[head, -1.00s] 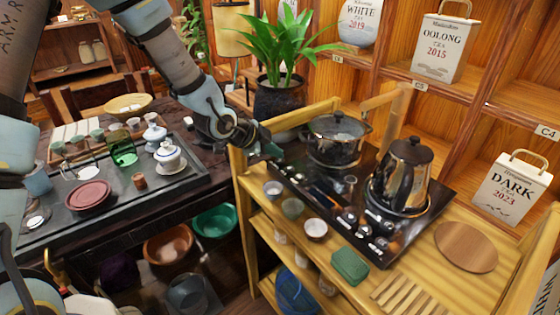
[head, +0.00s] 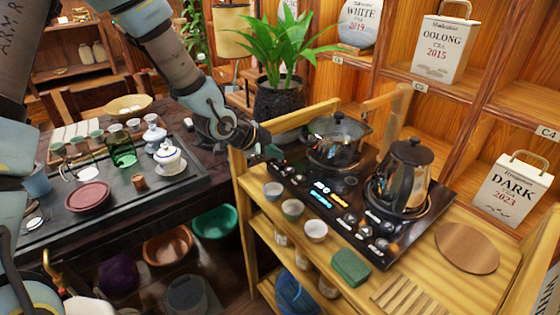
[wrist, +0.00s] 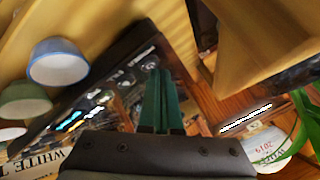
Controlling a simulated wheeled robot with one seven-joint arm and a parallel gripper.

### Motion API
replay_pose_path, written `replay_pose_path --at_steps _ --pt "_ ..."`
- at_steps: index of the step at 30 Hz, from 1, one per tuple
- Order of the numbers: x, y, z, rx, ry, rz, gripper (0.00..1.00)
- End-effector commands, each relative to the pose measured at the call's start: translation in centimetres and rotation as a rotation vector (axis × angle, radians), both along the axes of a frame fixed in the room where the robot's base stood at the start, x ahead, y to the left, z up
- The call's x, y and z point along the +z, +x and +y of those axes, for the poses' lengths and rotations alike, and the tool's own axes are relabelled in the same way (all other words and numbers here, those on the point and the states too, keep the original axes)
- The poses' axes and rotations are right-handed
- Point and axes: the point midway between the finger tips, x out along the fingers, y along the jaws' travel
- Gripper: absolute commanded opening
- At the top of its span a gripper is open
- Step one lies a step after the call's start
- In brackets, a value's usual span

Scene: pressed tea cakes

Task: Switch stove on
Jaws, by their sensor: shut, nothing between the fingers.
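The stove (head: 335,215) is a black panel on a wooden cart, with knobs along its front. Lit blue and orange marks show on its display (head: 325,192). They show in the wrist view as well (wrist: 72,120). A dark glass pot (head: 335,142) and a shiny kettle (head: 404,175) stand on it. My gripper (head: 268,154) is at the stove's left end, by the cart's rail. In the wrist view its green fingers (wrist: 158,76) are together and empty, with a knob (wrist: 150,63) close by their tips. I cannot tell whether they touch it.
Small cups (head: 292,208) and a green block (head: 350,266) sit along the cart's front. The wooden rail (head: 300,113) and a potted plant (head: 280,100) stand behind my gripper. A tea table (head: 195,193) lies to the left.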

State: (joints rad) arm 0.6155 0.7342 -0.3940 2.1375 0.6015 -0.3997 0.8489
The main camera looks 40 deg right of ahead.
Motion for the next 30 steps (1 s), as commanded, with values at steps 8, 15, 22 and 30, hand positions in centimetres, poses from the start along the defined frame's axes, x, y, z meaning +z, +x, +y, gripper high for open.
replay_pose_path --at_steps 8,15,22,30 --pt "0.9 0.0 0.0 0.0 0.0 0.0 0.0" --pt "1.0 0.0 0.0 0.0 0.0 0.0 0.0" --pt "2.7 0.0 0.0 -0.001 -0.001 -0.001 0.0" --pt "5.4 0.0 0.0 0.001 -0.001 -0.001 0.0"
